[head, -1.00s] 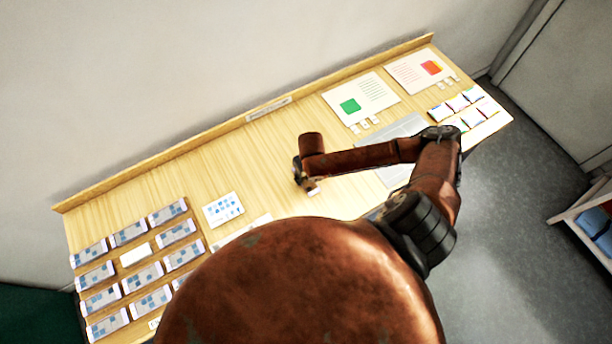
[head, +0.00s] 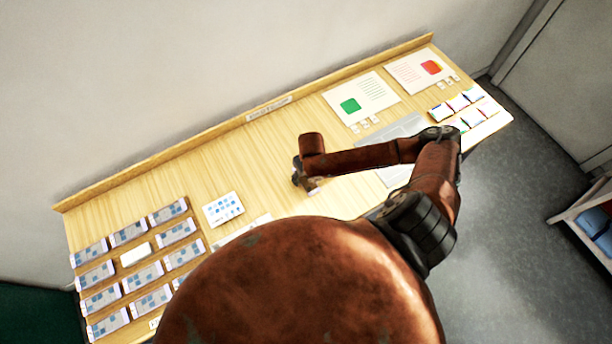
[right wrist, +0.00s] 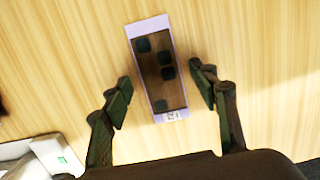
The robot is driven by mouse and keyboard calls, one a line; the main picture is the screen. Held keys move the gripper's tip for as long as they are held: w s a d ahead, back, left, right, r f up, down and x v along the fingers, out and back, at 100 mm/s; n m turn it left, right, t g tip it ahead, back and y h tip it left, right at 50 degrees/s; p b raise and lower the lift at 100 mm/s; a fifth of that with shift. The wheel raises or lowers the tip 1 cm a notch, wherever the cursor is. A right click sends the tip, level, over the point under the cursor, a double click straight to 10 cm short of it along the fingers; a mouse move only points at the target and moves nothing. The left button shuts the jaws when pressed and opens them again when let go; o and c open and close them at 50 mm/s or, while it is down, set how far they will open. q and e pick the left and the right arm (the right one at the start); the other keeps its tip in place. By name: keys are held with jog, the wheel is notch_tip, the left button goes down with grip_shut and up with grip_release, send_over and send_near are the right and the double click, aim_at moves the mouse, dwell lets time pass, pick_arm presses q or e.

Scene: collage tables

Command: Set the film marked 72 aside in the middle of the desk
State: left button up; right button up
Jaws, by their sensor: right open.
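A film (right wrist: 157,70) with a pale purple border, a dark window and several darker squares lies on the wooden desk (head: 250,165) in the right wrist view. A small tag at its near end carries a mark too blurred to read with certainty. My right gripper (right wrist: 162,88) is open, with one finger on each side of the film and a gap to both edges. In the head view the right gripper (head: 306,184) is over the middle of the desk, and the film is mostly hidden there. My left gripper is not in view.
Rows of blue-patterned films (head: 128,233) fill the desk's left end. A white card with blue squares (head: 223,208) lies beside them. Sheets with a green square (head: 372,92) and a red square (head: 412,72), a grey panel (head: 398,130) and small coloured packets (head: 458,103) lie to the right.

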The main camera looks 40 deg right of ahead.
aim_at(308, 182)
notch_tip(308, 182, up, 12)
jog(key=s, duration=0.1)
jog(key=shift+s, duration=0.2)
jog(key=shift+a, duration=0.1)
